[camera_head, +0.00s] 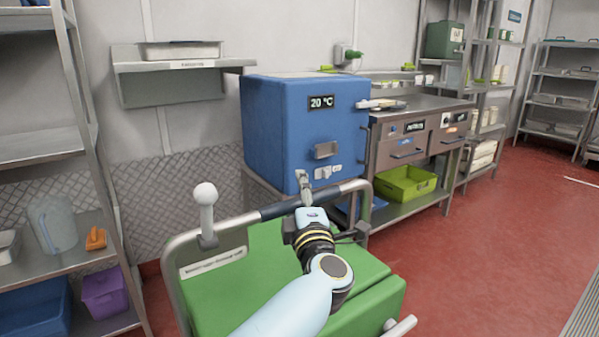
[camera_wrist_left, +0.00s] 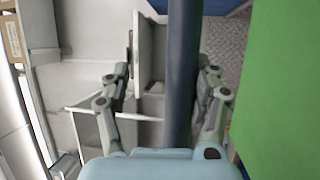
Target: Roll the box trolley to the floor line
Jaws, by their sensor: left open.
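The box trolley is a green box (camera_head: 225,285) with a metal tube handle; it stands low in the head view. The handle has a dark grip section (camera_head: 280,209). My left gripper (camera_head: 305,182) is at this grip, over the trolley's far edge. In the left wrist view the dark bar (camera_wrist_left: 184,60) runs between the two spread fingers of my left gripper (camera_wrist_left: 165,78), nearer the right finger. The gripper is open; whether a finger touches the bar I cannot tell. A white line (camera_head: 581,182) shows on the red floor at the far right. My right gripper is out of view.
A blue cabinet (camera_head: 285,125) reading 20 °C stands just beyond the handle. A steel counter (camera_head: 430,103) with a lime crate (camera_head: 405,184) is right of it. Shelving (camera_head: 45,153) stands close on the left. The red floor (camera_head: 490,250) to the right is mostly clear.

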